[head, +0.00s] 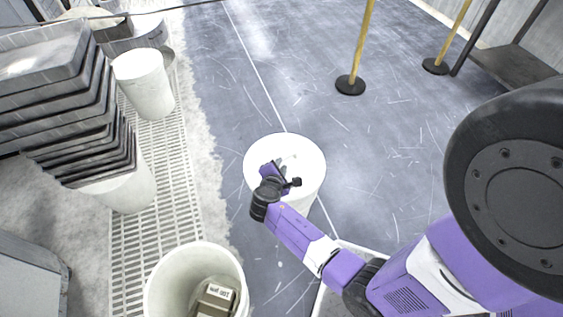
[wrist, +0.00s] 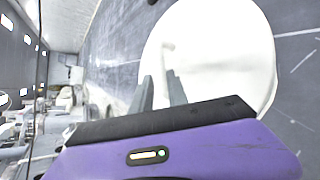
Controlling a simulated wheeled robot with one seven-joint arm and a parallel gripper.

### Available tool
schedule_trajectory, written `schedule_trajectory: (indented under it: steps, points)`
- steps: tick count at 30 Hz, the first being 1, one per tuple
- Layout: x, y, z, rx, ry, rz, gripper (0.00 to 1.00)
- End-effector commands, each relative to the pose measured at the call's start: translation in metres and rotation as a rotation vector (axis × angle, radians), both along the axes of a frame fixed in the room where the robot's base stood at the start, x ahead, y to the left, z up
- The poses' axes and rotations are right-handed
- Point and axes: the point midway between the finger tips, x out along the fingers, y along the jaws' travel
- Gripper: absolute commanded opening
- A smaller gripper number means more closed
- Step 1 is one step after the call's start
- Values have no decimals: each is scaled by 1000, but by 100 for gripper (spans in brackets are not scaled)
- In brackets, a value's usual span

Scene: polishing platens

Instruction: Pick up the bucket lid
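The bucket lid (head: 312,160) is a round white disc on top of a white bucket (head: 312,196) in the middle of the head view. The lid fills the upper right of the wrist view (wrist: 225,50), with a faint small raised white shape on it. My gripper (head: 283,167) is over the lid, its fingers pointing toward the lid's middle. In the wrist view my gripper (wrist: 161,76) shows two grey fingers with a gap between them and nothing held. I cannot tell whether the fingertips touch the lid. My arm hides part of the lid's near left side and the bucket.
An open white bucket (head: 157,285) with a labelled box (head: 215,299) inside stands at the lower left. Stacked dark slabs (head: 60,100) and another white bucket (head: 145,82) line the left. Yellow posts (head: 361,50) stand beyond. The blue-grey floor (head: 385,145) right of the lidded bucket is clear.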

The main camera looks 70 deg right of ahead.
Motion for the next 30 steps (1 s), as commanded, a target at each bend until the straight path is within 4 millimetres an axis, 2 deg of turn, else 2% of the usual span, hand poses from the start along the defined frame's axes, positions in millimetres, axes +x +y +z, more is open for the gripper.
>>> schedule_trajectory:
  steps: [11,21,30]
  points:
    - [3,-28,-19,0,10,3,20]
    - [8,-64,-40,-1,9,5,20]
    - [9,-66,-41,1,9,5,18]
